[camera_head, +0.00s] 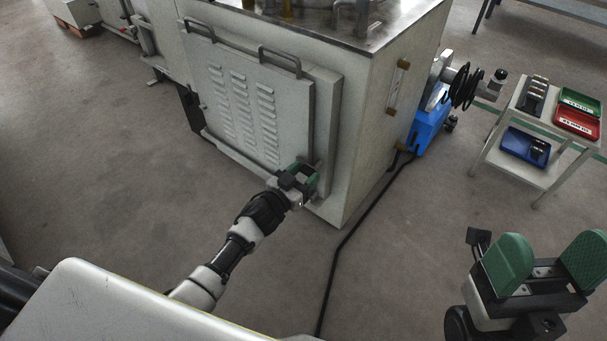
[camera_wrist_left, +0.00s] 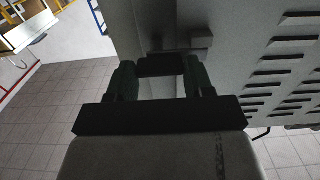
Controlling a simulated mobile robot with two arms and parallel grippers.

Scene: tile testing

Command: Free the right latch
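The louvred panel (camera_head: 240,95) is on the side of a pale machine cabinet. My left gripper (camera_head: 304,175) is at the panel's lower right corner, where the right latch is mostly hidden behind its fingers in the head view. In the left wrist view, a dark block (camera_wrist_left: 160,66), which looks like the right latch's handle, fills the gap between the fingers of this gripper (camera_wrist_left: 161,84). The fingers appear to touch it on both sides. A grey latch part (camera_wrist_left: 200,43) shows just beyond. My right gripper (camera_head: 548,262) is open and empty, over the floor at the lower right.
Two bar handles (camera_head: 280,58) sit along the panel's top edge. A black cable (camera_head: 345,240) runs over the floor right of the cabinet. A blue machine (camera_head: 428,125) stands at its right side. A small trolley (camera_head: 520,172) with coloured trays stands farther right. The floor at left is clear.

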